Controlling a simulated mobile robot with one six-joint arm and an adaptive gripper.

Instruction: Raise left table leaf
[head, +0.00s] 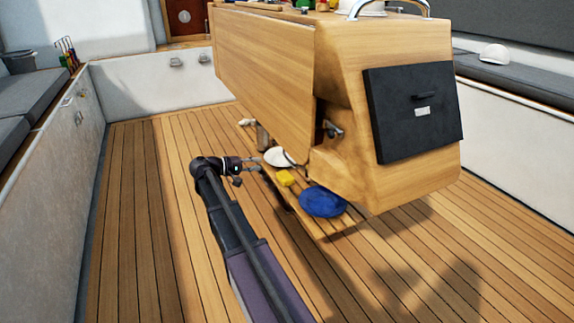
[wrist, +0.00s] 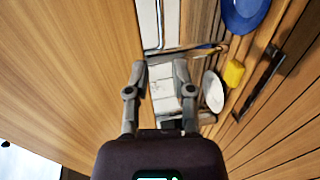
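The wooden table (head: 385,50) stands in the middle of the cockpit. Its left leaf (head: 265,75) hangs down along the table's left side. The leaf's broad wooden face fills the left of the wrist view (wrist: 70,60). My gripper (head: 254,165) is low, near the leaf's bottom edge, with my arm reaching up from the bottom of the picture. In the wrist view my gripper (wrist: 160,72) shows its two fingers apart with nothing held between them. I cannot tell whether a finger touches the leaf.
A slatted shelf (head: 328,228) under the table holds a blue item (head: 322,202), a yellow block (head: 285,178) and a white dish (head: 279,157). A metal fitting (head: 333,129) sits at the leaf's near end. The plank floor (head: 150,220) on the left is clear, bounded by a bench (head: 50,170).

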